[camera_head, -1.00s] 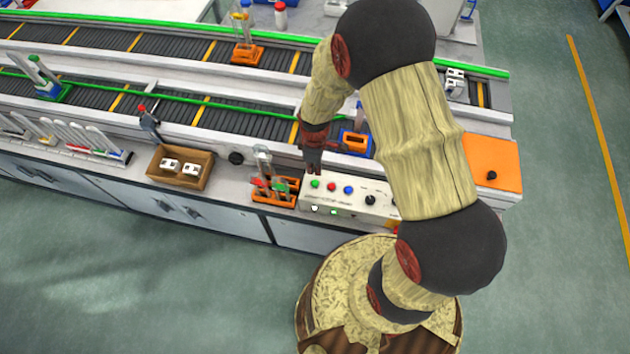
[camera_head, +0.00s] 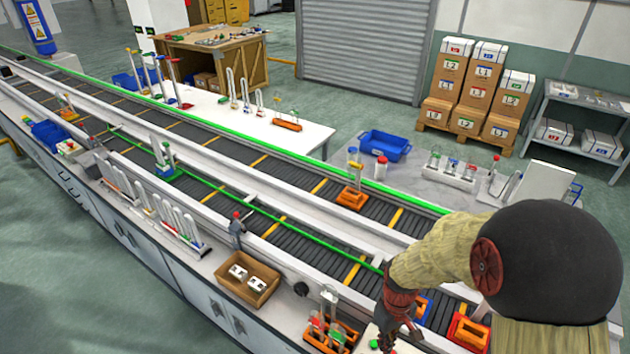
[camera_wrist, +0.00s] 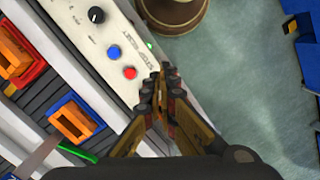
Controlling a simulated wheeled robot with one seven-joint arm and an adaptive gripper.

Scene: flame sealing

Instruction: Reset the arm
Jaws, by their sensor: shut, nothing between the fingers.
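My gripper (camera_head: 393,330) is at the bottom of the head view, over the near side of the bench. Its fingers are shut and empty. In the wrist view the closed fingertips (camera_wrist: 163,85) appear over the edge of a white control box (camera_wrist: 98,60). The box has a black knob (camera_wrist: 97,15), a blue button (camera_wrist: 113,52) and a red button (camera_wrist: 130,73). In the head view only a small part of the box (camera_head: 400,346) shows, cut off by the frame's lower edge. I cannot tell whether the fingertips touch it.
An orange rack (camera_head: 330,338) with tubes stands just left of my gripper. A brown box (camera_head: 247,279) with white pieces sits farther left. The conveyor (camera_head: 285,232) runs behind, carrying an orange holder (camera_head: 351,196). Beyond it are a blue bin (camera_head: 384,146) and stacked cartons (camera_head: 480,88).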

